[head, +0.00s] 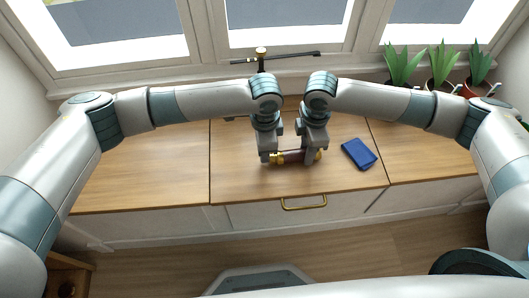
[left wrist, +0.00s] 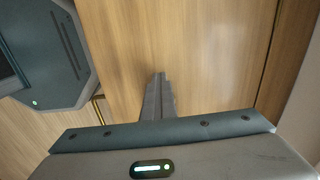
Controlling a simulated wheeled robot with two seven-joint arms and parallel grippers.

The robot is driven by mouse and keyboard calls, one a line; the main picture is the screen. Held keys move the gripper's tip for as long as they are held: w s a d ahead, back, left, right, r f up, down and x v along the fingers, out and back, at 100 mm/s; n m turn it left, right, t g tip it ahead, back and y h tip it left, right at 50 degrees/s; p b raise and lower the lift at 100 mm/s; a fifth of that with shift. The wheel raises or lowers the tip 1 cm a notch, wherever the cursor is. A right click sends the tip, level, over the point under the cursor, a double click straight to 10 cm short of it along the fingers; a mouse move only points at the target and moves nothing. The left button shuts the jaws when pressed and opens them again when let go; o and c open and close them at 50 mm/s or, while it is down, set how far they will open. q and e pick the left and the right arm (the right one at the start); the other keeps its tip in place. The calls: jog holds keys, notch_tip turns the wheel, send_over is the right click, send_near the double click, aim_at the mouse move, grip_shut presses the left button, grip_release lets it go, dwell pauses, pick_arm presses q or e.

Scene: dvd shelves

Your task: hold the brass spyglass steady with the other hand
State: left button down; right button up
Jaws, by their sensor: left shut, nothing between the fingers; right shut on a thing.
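The brass spyglass (head: 291,156) has brass ends and a dark reddish-brown middle. In the head view it lies level between my two grippers, over the wooden top. My right gripper (head: 312,159) is shut on it near its right end. My left gripper (head: 265,157) is beside its left brass end, shut and empty; I cannot tell whether it touches the brass. In the left wrist view the left fingers (left wrist: 158,95) are together with bare wood beyond them, and the spyglass does not show there.
A blue book (head: 359,153) lies on the wooden cabinet top (head: 160,165), right of the grippers. Potted plants (head: 441,68) stand at the back right. A black bar on a brass-topped stand (head: 262,55) is by the window. A brass handle (head: 304,203) is on the cabinet front. The left of the top is clear.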

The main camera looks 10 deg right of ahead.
pick_arm(q)
jog(key=c, duration=1.4)
grip_release()
jog(key=shift+o, duration=0.2)
notch_tip(320, 180, up, 12)
